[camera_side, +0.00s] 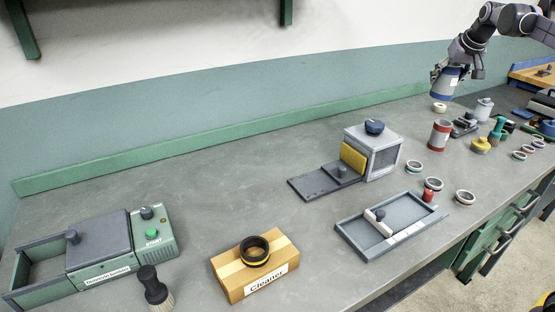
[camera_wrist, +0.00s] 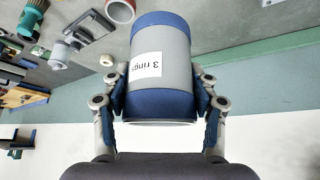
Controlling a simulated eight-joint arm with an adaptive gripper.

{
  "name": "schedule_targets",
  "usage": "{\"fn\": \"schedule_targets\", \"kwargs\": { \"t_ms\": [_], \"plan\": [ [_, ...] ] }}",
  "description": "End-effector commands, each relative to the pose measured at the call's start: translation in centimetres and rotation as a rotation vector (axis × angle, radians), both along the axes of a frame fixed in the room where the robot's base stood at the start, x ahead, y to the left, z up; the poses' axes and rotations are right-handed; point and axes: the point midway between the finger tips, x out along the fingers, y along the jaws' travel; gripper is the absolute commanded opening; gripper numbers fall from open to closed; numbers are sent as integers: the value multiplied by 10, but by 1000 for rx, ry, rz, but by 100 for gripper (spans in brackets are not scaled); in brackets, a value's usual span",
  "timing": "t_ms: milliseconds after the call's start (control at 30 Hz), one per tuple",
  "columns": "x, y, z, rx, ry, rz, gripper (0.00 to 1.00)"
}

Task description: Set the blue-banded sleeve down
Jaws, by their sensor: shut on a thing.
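The blue-banded sleeve (camera_side: 445,84) is a grey cylinder with blue bands, held up at the far right of the bench in the side view. In the wrist view the sleeve (camera_wrist: 160,66) fills the middle, with a white label reading "3 rings". My gripper (camera_side: 459,72) is shut on the sleeve, one finger on each side; the gripper (camera_wrist: 160,92) also shows in the wrist view. The sleeve looks roughly upright in the side view. Its underside is hidden, and I cannot tell how far it is above the bench.
A small cream ring (camera_side: 439,107) lies below the sleeve. A red-banded sleeve (camera_side: 440,135), a grey bottle-like piece (camera_side: 484,109) and a yellow-based tool (camera_side: 481,145) stand nearby. A grey box machine (camera_side: 373,150) stands to the left. The bench (camera_side: 230,185) is clear in the middle.

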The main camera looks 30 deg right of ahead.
Motion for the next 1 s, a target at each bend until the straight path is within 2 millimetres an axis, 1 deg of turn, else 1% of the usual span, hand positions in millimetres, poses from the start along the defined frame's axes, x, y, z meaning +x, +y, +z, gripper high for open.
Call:
{"fn": "schedule_targets", "kwargs": {
  "t_ms": [33, 167, 267, 367, 400, 467, 500, 533, 667, 700, 767, 800, 867, 900, 1000],
  "plan": [
    [7, 11, 0, 0, 0, 21, 28],
    [25, 45, 0, -1, 0, 86, 28],
    [41, 79, 0, 0, 0, 150, 28],
    [58, 120, 0, 0, 0, 225, 28],
    [64, 138, 0, 0, 0, 257, 28],
    [73, 165, 0, 0, 0, 305, 28],
    [77, 183, 0, 0, 0, 337, 28],
    [81, 197, 0, 0, 0, 361, 28],
    [91, 257, 0, 1, -1, 464, 28],
    [93, 275, 0, 1, -1, 496, 28],
    [95, 303, 0, 1, -1, 545, 28],
    [95, 322, 0, 0, 0, 577, 28],
    [95, 348, 0, 0, 0, 622, 28],
    [95, 365, 0, -1, -1, 651, 28],
    [92, 401, 0, -1, -1, 713, 28]
  ]
}}
